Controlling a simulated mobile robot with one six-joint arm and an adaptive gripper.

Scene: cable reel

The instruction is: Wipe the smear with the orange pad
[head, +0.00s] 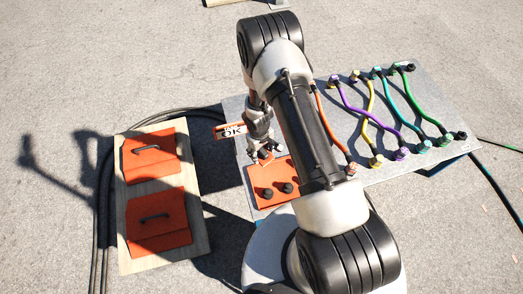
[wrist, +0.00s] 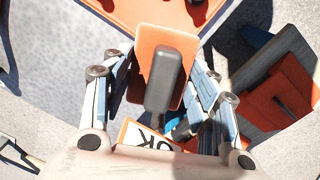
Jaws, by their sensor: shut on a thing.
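My gripper (head: 263,153) is over the left part of the grey table (head: 232,106), just behind the orange plate with black knobs. In the wrist view, my gripper (wrist: 164,82) is shut on the dark grey handle of the orange pad (wrist: 146,40). The pad's flat orange face lies beyond the handle. In the head view only a bit of orange shows at the fingertips. I cannot tell whether the pad touches the tabletop. I make out no smear in either view; my arm covers part of the table.
An orange plate (head: 268,202) with black knobs lies on the table's front left. An "OK" sign (head: 229,132) stands at its left edge. Several coloured cables (head: 384,118) span the right part. A wooden board (head: 188,262) with two handled orange lids lies left on the ground.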

